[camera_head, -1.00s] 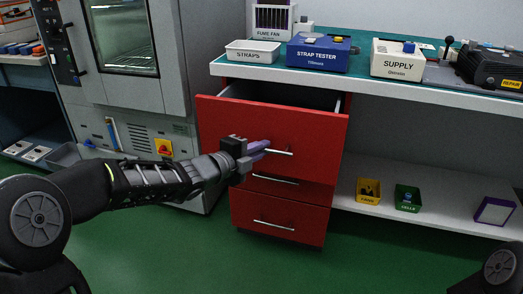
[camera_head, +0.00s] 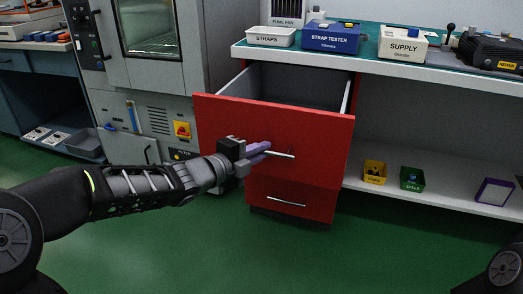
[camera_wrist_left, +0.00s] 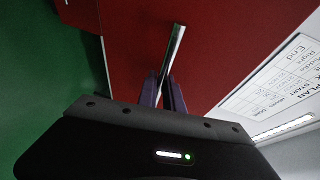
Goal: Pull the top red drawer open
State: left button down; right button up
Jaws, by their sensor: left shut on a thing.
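The top red drawer (camera_head: 225,118) stands well out from its cabinet, and its grey inside shows from above. Its silver bar handle (camera_head: 284,156) runs across the front. My left gripper (camera_head: 264,150) is shut on the handle with its purple fingers at the handle's left part. In the left wrist view, the purple fingers (camera_wrist_left: 162,92) close around the handle (camera_wrist_left: 173,52) against the red drawer front (camera_wrist_left: 130,40). My right gripper is not in view; only part of my right arm shows at the lower right.
Lower red drawer (camera_head: 290,200) is shut beneath. The bench top (camera_head: 375,60) above holds a straps tray (camera_head: 270,37), a strap tester (camera_head: 330,38) and a supply box (camera_head: 403,44). Yellow (camera_head: 374,172) and green bins (camera_head: 411,179) sit on the shelf. Green floor (camera_head: 200,250) is clear in front.

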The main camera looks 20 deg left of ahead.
pick_arm(q)
jog(key=c, duration=1.5)
grip_release()
jog(key=shift+s, duration=0.1)
jog(key=p+v, duration=0.2)
jog(key=v, duration=0.5)
jog(key=shift+s+p, duration=0.3)
jog(key=shift+p, duration=0.05)
jog(key=shift+a, duration=0.15)
